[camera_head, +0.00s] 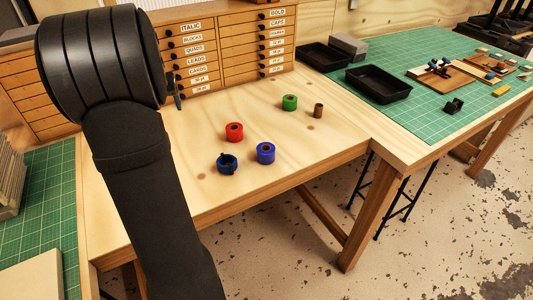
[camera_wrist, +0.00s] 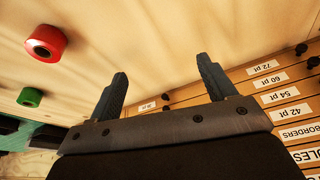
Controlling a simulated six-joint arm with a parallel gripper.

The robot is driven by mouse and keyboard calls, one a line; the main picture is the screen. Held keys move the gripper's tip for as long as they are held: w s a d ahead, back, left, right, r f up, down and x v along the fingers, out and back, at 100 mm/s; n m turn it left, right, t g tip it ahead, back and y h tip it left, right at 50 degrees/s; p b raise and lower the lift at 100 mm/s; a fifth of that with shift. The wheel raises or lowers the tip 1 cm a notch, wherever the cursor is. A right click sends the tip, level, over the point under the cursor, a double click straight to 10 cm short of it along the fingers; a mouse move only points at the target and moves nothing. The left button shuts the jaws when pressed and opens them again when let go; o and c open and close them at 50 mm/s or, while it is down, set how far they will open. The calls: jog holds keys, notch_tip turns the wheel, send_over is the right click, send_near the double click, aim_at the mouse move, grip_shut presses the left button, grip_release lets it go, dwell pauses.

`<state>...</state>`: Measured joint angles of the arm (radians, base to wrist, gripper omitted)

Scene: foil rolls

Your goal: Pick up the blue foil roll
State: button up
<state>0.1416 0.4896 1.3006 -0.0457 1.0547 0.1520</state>
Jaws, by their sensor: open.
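The blue foil roll (camera_head: 266,153) stands upright on the pale wooden tabletop near its front edge, its core showing on top. It does not show in the wrist view. My gripper (camera_wrist: 162,68) is open, with nothing between its two fingers. In the head view my dark arm hides most of it; a finger shows in front of the drawer cabinet, behind and left of the blue roll and well apart from it.
A dark blue notched ring (camera_head: 227,164) lies just left of the blue roll. A red roll (camera_head: 234,132), green roll (camera_head: 289,102) and small brown roll (camera_head: 318,111) stand behind. The drawer cabinet (camera_head: 205,60) borders the back. Black trays (camera_head: 378,84) are right.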

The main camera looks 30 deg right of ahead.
jog(key=m+g+h, duration=0.3)
jog(key=m+g, duration=0.1)
jog(key=m, duration=1.3)
send_near(264, 148)
jog(key=shift+h, duration=0.3)
jog(key=x, duration=0.4)
jog(key=a+x, duration=0.1)
jog(key=x, duration=0.1)
jog(key=shift+f, duration=0.15)
jog(key=x, duration=0.5)
jog(key=shift+d, duration=0.25)
jog(key=c, duration=1.1)
